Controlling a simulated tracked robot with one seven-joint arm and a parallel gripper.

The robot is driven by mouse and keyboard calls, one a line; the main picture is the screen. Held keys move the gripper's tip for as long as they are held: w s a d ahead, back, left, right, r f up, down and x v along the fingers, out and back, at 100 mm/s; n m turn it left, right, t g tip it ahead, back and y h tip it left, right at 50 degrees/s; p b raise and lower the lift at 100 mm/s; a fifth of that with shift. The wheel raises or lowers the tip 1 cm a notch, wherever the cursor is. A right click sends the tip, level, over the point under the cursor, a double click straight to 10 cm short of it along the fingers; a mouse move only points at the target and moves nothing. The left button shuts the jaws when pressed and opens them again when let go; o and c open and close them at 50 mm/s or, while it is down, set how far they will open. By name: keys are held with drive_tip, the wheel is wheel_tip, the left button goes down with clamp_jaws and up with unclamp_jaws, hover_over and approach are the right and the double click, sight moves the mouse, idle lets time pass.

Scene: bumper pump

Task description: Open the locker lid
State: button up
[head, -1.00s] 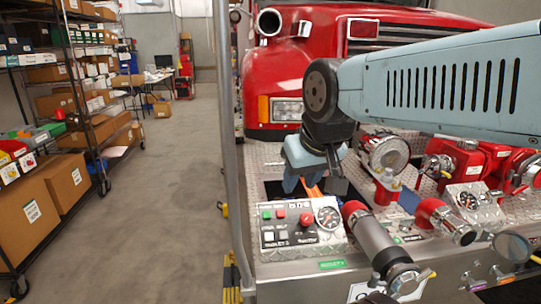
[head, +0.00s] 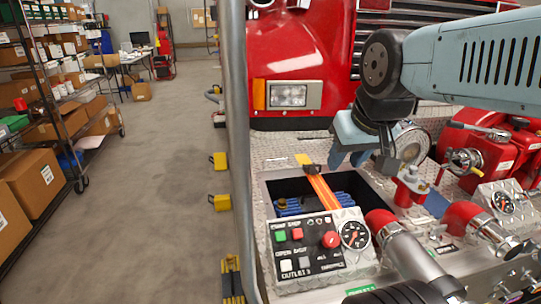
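An open locker compartment (head: 279,189) shows as a dark rectangular hole in the metal deck, with a blue item (head: 345,205) inside. An orange strap (head: 322,190) with a dark buckle runs across the opening from its back edge towards the front panel. I cannot clearly make out a separate lid. My gripper (head: 362,164) points down just beyond the right back side of the opening. Its fingers look apart, and nothing shows between them. Their exact height above the deck is unclear.
A control panel (head: 318,247) with buttons and a gauge stands in front of the opening. Red and chrome pipe fittings (head: 390,228) and valves crowd the right. A grey vertical post (head: 238,120) stands at the left. The red truck (head: 300,50) is behind.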

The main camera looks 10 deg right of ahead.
drive_tip(key=w+d+r+m, duration=0.1)
drive_tip(key=w+r+m, duration=0.1)
drive_tip(key=w, duration=0.6)
drive_tip(key=w+d+r+m, duration=0.1)
drive_tip(key=w+r+m, duration=0.2)
drive_tip(key=w, duration=0.4)
drive_tip(key=m+g, duration=0.3)
drive_tip(key=m, duration=1)
hover_over(276, 160)
drive_tip(key=s, duration=0.3)
drive_tip(key=s+f+x, duration=0.1)
drive_tip(key=s+x, duration=0.2)
drive_tip(key=x, duration=0.9)
drive_tip(key=s+x, duration=0.2)
drive_tip(key=x, duration=2.4)
drive_tip(key=shift+s+d+f, duration=0.1)
drive_tip(key=shift+s+f, duration=0.05)
drive_tip(key=shift+f, duration=0.3)
clamp_jaws()
